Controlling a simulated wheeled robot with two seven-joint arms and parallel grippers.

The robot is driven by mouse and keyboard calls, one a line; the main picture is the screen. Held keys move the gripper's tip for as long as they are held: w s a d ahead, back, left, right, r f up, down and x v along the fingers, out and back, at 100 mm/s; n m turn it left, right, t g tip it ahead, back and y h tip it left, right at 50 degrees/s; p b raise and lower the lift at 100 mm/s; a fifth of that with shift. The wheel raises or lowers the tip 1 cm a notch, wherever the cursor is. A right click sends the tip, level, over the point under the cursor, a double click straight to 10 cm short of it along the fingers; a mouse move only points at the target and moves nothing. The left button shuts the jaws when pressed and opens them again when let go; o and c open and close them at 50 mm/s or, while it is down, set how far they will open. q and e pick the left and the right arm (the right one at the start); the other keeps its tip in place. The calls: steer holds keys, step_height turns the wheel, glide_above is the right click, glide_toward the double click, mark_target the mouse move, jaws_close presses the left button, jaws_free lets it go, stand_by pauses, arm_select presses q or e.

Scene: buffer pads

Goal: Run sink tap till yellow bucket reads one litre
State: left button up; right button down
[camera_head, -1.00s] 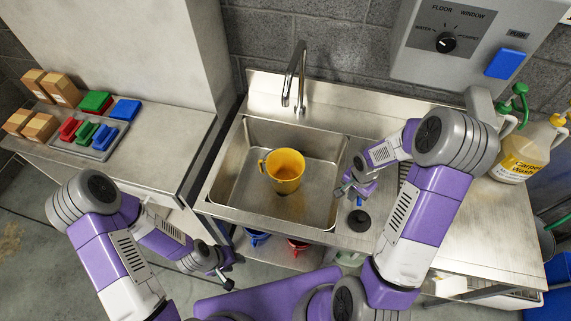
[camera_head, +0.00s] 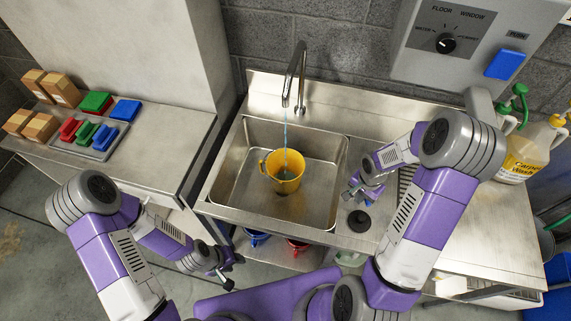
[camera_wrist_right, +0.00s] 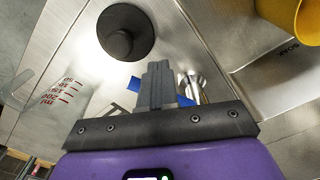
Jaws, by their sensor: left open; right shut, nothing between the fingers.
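The yellow bucket (camera_head: 284,185) stands upright in the steel sink basin (camera_head: 240,195), under the spout of the tap (camera_head: 290,75). A thin blue stream of water (camera_head: 286,135) runs from the spout into it. The bucket's edge shows at the top right of the right wrist view (camera_wrist_right: 280,15); no scale reading is legible. My right gripper (camera_head: 352,188) is shut and empty over the sink's right rim; its fingers (camera_wrist_right: 158,78) are beside a small chrome fitting (camera_wrist_right: 192,84). My left gripper (camera_head: 226,278) is open and low, in front of the counter, away from the sink.
A round black piece (camera_head: 359,220) lies on the counter right of the basin. Bottles (camera_head: 525,150) stand at the far right. A dispenser panel (camera_head: 470,45) hangs above. The left table (camera_head: 150,160) holds boxes and a tray of coloured pads. Marked clear ware (camera_wrist_right: 60,95) shows at left in the wrist view.

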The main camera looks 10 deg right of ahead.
steer(key=shift+s+d, duration=0.2)
steer(key=shift+d, duration=0.35)
steer(key=shift+s+d, duration=0.15)
steer(key=shift+d, duration=0.45)
steer(key=shift+d+p, duration=0.4)
steer(key=shift+d, duration=0.3)
steer(key=r+p, duration=0.1)
steer(key=a+r, duration=0.1)
steer(key=r, duration=0.1)
steer(key=a+r+p, duration=0.1)
steer(key=r, duration=0.1)
steer(key=shift+p, duration=0.3)
steer(key=shift+w, duration=0.1)
steer(key=w+d+p, duration=0.1)
steer(key=w+d, duration=0.1)
steer(key=d, duration=0.6)
steer(key=shift+w, duration=0.25)
